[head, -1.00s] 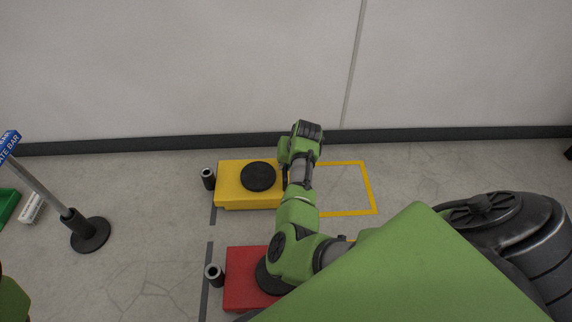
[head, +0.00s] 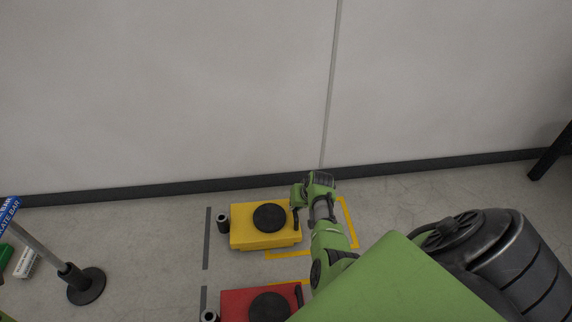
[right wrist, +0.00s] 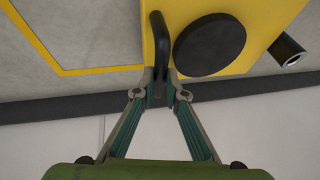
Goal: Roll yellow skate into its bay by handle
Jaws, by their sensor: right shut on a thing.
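The yellow skate (head: 241,233) is a low block with a round black pad (head: 269,218) on top, on the floor near the wall. Its right part overlaps the left part of the yellow bay outline (head: 351,226); its left part lies outside. My right gripper (right wrist: 160,82) is shut on the skate's black handle (right wrist: 181,38) at the skate's right end. In the head view the gripper is partly hidden by its own wrist. The outline also shows in the right wrist view (right wrist: 100,70). My left gripper is not in view.
A red skate (head: 235,303) stands in front of the yellow one, apart from it. A dark floor line (head: 207,240) runs left of the yellow skate. A post with a black base (head: 86,286) stands at left. The wall's dark skirting (head: 150,192) lies behind.

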